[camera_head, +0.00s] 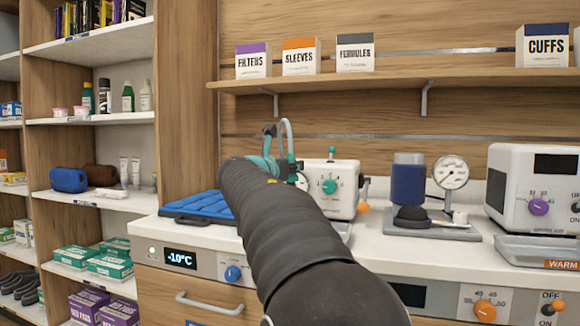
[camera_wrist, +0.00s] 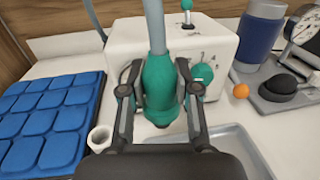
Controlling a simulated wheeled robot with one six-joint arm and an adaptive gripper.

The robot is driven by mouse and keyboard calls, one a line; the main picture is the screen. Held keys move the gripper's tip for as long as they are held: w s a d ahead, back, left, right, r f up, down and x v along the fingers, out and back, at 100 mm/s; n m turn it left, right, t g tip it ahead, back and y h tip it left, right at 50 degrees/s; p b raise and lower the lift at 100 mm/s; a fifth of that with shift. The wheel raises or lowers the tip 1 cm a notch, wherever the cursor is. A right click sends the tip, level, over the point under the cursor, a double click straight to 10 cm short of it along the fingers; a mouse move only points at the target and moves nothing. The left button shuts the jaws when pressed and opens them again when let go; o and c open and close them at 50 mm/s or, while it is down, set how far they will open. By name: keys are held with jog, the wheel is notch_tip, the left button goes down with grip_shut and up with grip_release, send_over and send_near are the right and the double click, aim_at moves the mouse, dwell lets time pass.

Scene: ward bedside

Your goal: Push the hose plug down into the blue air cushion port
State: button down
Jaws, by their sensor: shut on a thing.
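My gripper (camera_wrist: 158,98) is shut on the teal hose plug (camera_wrist: 161,88), which has a grey hose (camera_wrist: 154,25) rising from its top. The plug looks upright; its lower end is partly hidden by my gripper. The blue air cushion (camera_wrist: 50,118) lies to the left in the wrist view, and on the counter in the head view (camera_head: 202,206). A small whitish open port (camera_wrist: 99,138) stands by the cushion's right edge, left of and nearer than the plug and apart from it. In the head view my arm hides the port and most of my gripper.
A white pump box (camera_wrist: 165,42) with a teal knob stands behind the plug. A grey tray (camera_wrist: 250,150) lies to the right. A blue cylinder (camera_head: 408,182) and gauge (camera_head: 450,172) stand farther right. A shelf (camera_head: 400,80) with boxes runs above.

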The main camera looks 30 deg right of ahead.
aim_at(291, 178)
jog(key=shift+f+b, duration=1.1)
jog(key=shift+f, duration=0.5)
jog(key=w+a+p, duration=0.3)
jog(key=w, duration=0.7)
jog(key=shift+w+a, duration=0.35)
jog(key=shift+f, duration=0.15)
jog(key=shift+f+b, duration=0.65)
jog(key=shift+f, duration=0.3)
jog(key=shift+f+b, duration=1.4)
jog(key=shift+f, duration=0.65)
jog(key=c, duration=0.8)
grip_release()
jog(key=shift+o, duration=0.2)
jog(key=shift+s+a, duration=0.1)
jog(key=v, duration=1.2)
jog(key=shift+r, duration=0.15)
